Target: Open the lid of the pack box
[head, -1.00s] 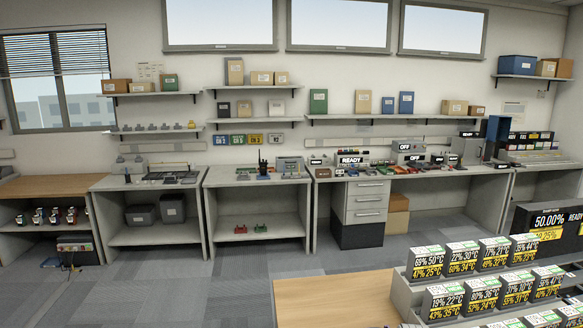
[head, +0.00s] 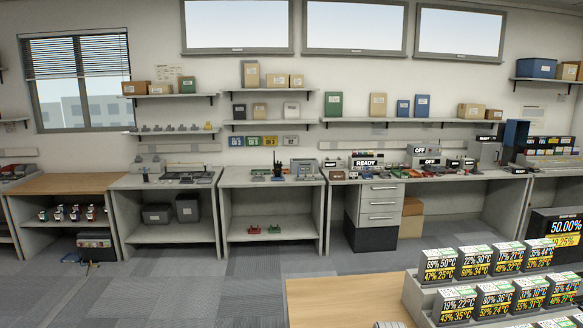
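I cannot tell which thing is the pack box; no box with a readable name of that kind shows. A dark box-like case (head: 94,240) stands on the floor under the wooden-topped bench at the left, with small coloured items along its upper part; its lid state is too small to tell. A black unit (head: 555,232) with a "50.00%" display stands at the right edge, partly cut off. Several battery packs (head: 480,262) with percent and temperature displays stand in rows at the lower right.
A wooden tabletop (head: 340,300) is at the bottom centre, close to me. Grey carpet (head: 190,285) lies clear at the left and centre.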

